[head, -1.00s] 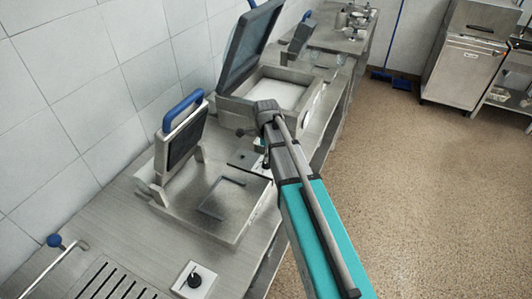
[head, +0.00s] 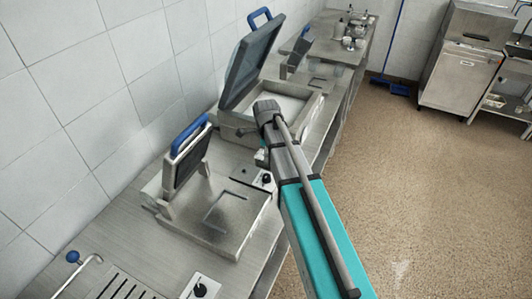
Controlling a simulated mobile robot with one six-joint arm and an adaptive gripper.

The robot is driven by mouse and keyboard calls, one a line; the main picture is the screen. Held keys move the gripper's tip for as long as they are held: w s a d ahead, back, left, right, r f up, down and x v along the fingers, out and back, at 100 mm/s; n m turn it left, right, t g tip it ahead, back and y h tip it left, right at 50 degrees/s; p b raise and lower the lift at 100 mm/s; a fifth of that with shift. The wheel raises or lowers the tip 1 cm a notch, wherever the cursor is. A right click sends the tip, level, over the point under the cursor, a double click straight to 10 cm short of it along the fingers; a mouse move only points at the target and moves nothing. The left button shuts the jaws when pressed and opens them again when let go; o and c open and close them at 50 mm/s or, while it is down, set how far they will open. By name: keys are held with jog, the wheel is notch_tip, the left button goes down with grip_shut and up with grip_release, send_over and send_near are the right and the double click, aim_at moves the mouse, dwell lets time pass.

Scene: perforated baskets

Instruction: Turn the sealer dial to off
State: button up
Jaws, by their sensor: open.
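A sealer-like machine with a raised dark lid and blue handle (head: 250,68) stands on the steel counter beyond my arm. A black dial (head: 266,178) sits on the counter in front of it, beside my arm. Another black dial (head: 200,290) on a pale plate is at the bottom edge. I cannot tell for sure which dial belongs to the sealer, nor read their settings. My gripper (head: 261,158) hangs below the arm's end, just above and left of the first dial in the picture. It is mostly hidden by the arm, and its fingertips are not clear. I see nothing held.
A smaller press with a raised plate and blue handle (head: 189,136) stands on the near counter. A slotted drain (head: 125,286) lies at lower left. The tiled wall (head: 60,120) bounds the left. The brown floor (head: 430,190) on the right is open, with a steel appliance (head: 458,78) behind.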

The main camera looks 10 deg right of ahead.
jog(key=s+d+f+n+b, duration=0.1)
jog(key=s+f+n+b, duration=0.1)
jog(key=s+n, duration=0.6)
jog(key=s+d+f+n+b, duration=0.1)
jog(key=s+f+n+b, duration=0.2)
jog(key=s+n, duration=0.6)
jog(key=shift+s+d+n+b, duration=0.15)
jog(key=shift+s+n+b, duration=0.15)
jog(key=shift+n, duration=1.2)
dwell(1.2)
